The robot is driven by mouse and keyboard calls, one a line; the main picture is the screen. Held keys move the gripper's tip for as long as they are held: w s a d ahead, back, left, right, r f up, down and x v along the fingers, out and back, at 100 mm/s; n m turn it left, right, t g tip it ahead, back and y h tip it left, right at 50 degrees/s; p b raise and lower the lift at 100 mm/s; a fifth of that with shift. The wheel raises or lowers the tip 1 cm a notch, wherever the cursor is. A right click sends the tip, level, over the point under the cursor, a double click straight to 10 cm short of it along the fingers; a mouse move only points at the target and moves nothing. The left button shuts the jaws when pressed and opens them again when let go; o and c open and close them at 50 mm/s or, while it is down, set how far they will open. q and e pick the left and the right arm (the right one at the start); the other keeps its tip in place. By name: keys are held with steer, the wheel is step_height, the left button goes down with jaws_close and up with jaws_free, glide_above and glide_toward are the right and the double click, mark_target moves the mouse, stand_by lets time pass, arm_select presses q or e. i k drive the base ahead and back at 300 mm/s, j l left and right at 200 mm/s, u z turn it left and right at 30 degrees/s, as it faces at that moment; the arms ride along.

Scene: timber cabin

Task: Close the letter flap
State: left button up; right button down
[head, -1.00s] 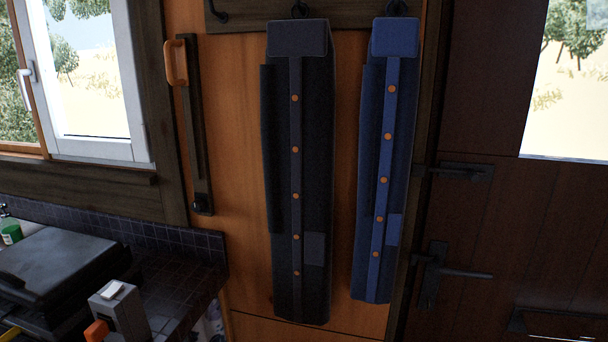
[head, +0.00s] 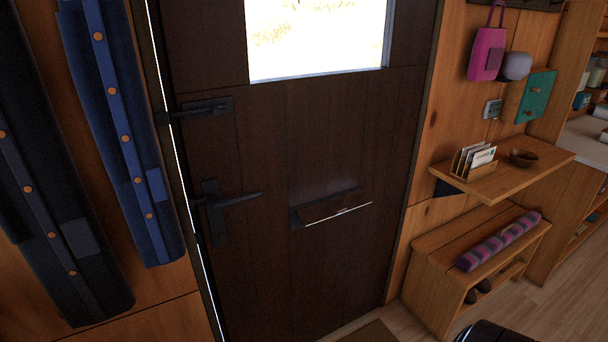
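The letter flap (head: 332,207) is a dark metal piece set low in the middle of the dark wooden door (head: 300,140). It appears to stand out from the door, tilted, with a bright line along its lower edge. How far open it is cannot be told exactly. Neither of my grippers is in view.
The door has a latch (head: 205,108) and a lever handle (head: 230,200) on its left. Coats (head: 125,140) hang left. At right are a wall shelf (head: 510,180) with letters and a bowl, and a bench (head: 440,252). A doormat (head: 372,333) lies below.

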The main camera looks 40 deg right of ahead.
mark_target(314, 214)
steer(key=z, duration=1.6)
steer(key=i+l+u, duration=0.15)
steer(key=l, duration=0.15)
steer(key=i+l+u, duration=0.1)
steer(key=l, duration=0.2)
steer(key=i+l+u, duration=0.3)
steer(key=l, duration=0.35)
